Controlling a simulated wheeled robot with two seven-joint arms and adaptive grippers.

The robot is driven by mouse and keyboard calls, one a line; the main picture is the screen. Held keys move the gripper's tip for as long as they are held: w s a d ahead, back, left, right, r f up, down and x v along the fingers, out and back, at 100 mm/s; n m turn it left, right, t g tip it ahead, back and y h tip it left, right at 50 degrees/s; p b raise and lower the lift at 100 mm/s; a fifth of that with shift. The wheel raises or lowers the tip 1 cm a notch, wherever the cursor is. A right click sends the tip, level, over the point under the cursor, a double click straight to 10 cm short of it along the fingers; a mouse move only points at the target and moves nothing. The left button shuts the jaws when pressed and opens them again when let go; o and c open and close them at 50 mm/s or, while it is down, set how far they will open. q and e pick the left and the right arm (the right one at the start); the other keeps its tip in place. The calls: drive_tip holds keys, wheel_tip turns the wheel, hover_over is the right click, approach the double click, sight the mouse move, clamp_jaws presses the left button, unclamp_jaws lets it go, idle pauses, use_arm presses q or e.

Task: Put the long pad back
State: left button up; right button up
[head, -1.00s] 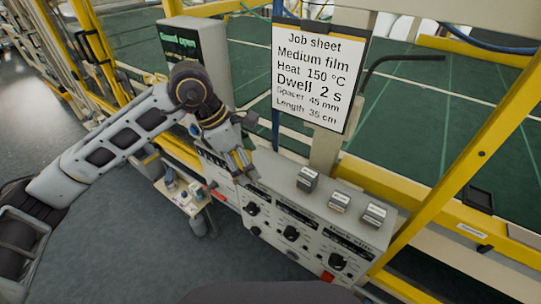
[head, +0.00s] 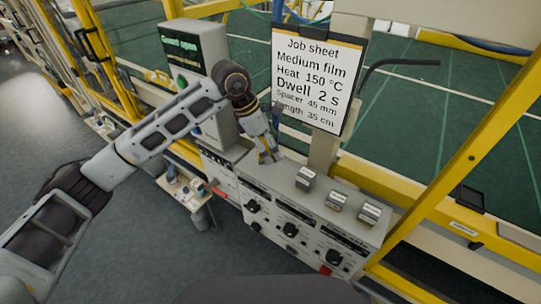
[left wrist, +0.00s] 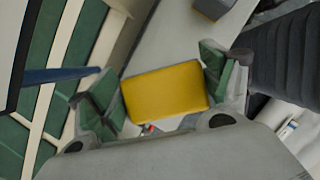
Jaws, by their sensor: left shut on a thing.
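My left gripper (head: 267,157) is low over the left end of the grey console's top (head: 285,168) in the head view. In the left wrist view its green-lined fingers are shut on a yellow block (left wrist: 166,92), one finger at each side. The block's label, if any, is hidden, so I cannot tell its length from the others. Three small grey blocks with pale labelled faces stand in a row on the console: a left one (head: 306,178), a middle one (head: 337,201) and a right one (head: 369,213). My right gripper is out of view.
A job sheet (head: 316,75) hangs behind the console. A small side table (head: 188,196) is left of the console. A yellow frame post (head: 470,160) rises at right, with a black tray (head: 469,198) beyond it.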

use_arm(q)
drive_tip(key=shift+f, duration=0.75)
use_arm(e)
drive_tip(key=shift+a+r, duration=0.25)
use_arm(q)
drive_tip(key=shift+f, duration=0.1)
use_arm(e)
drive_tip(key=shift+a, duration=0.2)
use_arm(q)
drive_tip(key=shift+f, duration=0.1)
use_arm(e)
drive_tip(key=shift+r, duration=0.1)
use_arm(q)
wheel_tip(320, 180, down, 2)
drive_tip(key=shift+f+p, duration=0.1)
drive_tip(key=shift+p, duration=0.5)
drive_tip(key=shift+w+f+p, duration=0.1)
drive_tip(key=shift+f+p, duration=0.3)
drive_tip(key=shift+f, duration=0.2)
drive_tip(key=shift+d+f, duration=0.1)
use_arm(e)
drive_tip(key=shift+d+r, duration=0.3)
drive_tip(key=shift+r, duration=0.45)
use_arm(q)
drive_tip(key=shift+f, duration=0.15)
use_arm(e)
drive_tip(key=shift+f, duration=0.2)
